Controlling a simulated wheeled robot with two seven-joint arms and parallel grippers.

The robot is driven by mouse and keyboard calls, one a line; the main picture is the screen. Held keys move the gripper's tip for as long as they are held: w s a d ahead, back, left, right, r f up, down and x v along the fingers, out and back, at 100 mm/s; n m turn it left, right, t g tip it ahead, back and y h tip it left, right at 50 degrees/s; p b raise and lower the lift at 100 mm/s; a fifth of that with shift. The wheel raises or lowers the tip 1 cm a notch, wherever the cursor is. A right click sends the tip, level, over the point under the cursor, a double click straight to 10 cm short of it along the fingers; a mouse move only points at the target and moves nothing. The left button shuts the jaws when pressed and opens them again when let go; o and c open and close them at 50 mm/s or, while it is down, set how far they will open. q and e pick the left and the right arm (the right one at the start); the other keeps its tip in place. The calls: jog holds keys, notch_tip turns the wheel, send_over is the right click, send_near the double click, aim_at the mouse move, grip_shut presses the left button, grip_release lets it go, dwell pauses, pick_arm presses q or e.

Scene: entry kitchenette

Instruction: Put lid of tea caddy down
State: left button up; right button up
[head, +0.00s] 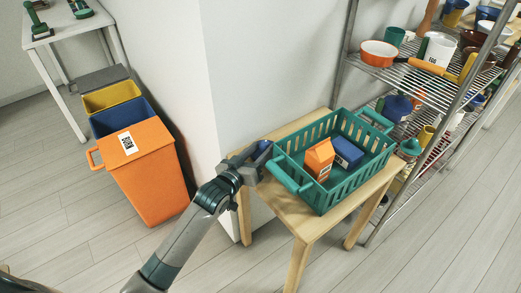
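My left arm comes up from the bottom, and its gripper (262,152) is at the left end of a green slatted basket (327,200). The gripper is small and partly dark, so I cannot tell whether its fingers are open or hold anything. The basket stands on a small wooden table (309,228). Inside it are an orange carton (319,158) with a label and a blue box (347,152). I cannot make out a tea caddy or its lid for certain. My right gripper is not in view.
A wire shelf (436,97) at right holds pans, jars and cups, including an orange pan (378,53). Orange, blue and yellow bins stand at left, the orange bin (150,172) nearest. A white wall corner (222,100) rises behind the table. The floor in front is clear.

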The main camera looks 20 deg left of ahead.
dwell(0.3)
pick_arm(q)
jog(key=shift+s+a, duration=0.1)
jog(key=shift+s, duration=0.15)
jog(key=v, duration=1.1)
jog(key=shift+s+p, duration=0.25)
jog(key=shift+p, duration=0.2)
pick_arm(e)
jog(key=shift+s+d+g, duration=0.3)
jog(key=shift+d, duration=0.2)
pick_arm(q)
jog(key=shift+a, duration=0.1)
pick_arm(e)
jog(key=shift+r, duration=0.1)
pick_arm(q)
jog(key=s+f+m+g+y, duration=0.1)
jog(key=s+f+g, duration=0.3)
jog(key=s+f, duration=0.3)
jog(key=s+f+m+g+y, duration=0.1)
jog(key=s+f+g, duration=0.3)
jog(key=s, duration=0.8)
jog(key=s+f+m+g+y, duration=0.1)
jog(key=s+f+g, duration=0.3)
jog(key=s+f, duration=0.5)
jog(key=shift+s+d+f, duration=0.3)
jog(key=shift+s+f, duration=0.05)
jog(key=shift+s, duration=0.35)
